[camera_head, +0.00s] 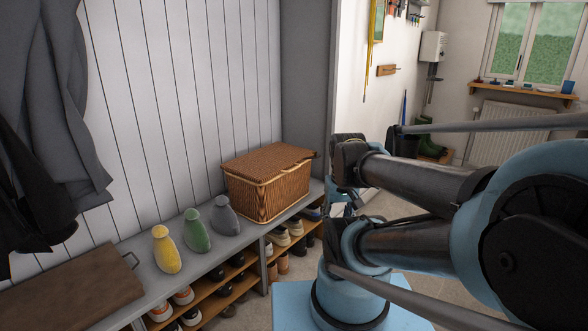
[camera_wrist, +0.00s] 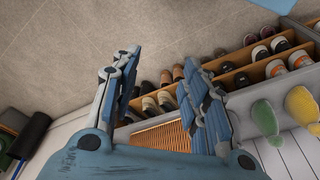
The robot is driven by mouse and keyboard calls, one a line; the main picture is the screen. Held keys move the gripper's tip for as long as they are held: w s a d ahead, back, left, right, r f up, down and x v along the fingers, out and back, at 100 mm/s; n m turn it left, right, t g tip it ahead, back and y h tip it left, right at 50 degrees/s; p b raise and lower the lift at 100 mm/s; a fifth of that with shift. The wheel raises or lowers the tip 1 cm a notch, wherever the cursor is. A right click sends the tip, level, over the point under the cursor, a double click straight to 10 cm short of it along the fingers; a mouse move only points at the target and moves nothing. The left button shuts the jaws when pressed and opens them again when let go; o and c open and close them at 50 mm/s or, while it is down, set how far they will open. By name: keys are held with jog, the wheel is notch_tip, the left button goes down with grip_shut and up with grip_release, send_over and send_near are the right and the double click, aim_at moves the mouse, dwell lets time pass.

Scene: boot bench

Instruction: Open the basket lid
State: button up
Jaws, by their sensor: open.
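The brown wicker basket (camera_head: 265,194) stands at the right end of the grey bench. Its flat woven lid (camera_head: 265,160) is down over the top, with a small tab at its front right edge. In the wrist view part of the basket's wicker (camera_wrist: 160,137) shows between the finger bases, the rest hidden by my gripper. My gripper (camera_wrist: 160,72) is open, its two blue fingers spread with nothing between them. In the head view my arm is right of the basket and apart from it; the fingers are mostly hidden there.
A brown board (camera_head: 70,288) lies farther left. Shoes fill the shelves below. Coats (camera_head: 60,100) hang at left.

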jog(key=shift+s, duration=0.1)
jog(key=c, duration=0.4)
jog(key=shift+s+r, duration=0.25)
jog(key=shift+r, duration=0.1)
jog(key=c, duration=0.4)
jog(key=w+r+m, duration=0.1)
jog(key=w+m, duration=0.1)
jog(key=w, duration=0.1)
jog(key=w+a+r+m+y, duration=0.1)
jog(key=w+m, duration=0.1)
jog(key=w+a+r+m, duration=0.1)
jog(key=w+m, duration=0.1)
jog(key=w, duration=0.1)
jog(key=shift+w+r, duration=0.1)
jog(key=shift+w, duration=0.25)
grip_shut()
jog(key=w+f+m+t+y, duration=0.1)
jog(key=w+f+m+y, duration=0.15)
jog(key=w+m, duration=1.05)
jog(key=w+f+m+t+y, duration=0.2)
jog(key=w+f+m, duration=0.35)
jog(key=w, duration=1.25)
jog(key=shift+w+a+f+m, duration=1.05)
jog(key=shift+w+a+f, duration=0.9)
jog(key=shift+w+f, duration=0.95)
jog(key=shift+a+r, duration=0.15)
jog(key=shift+r, duration=0.75)
jog(key=shift+a+r, duration=0.15)
jog(key=shift+r, duration=0.7)
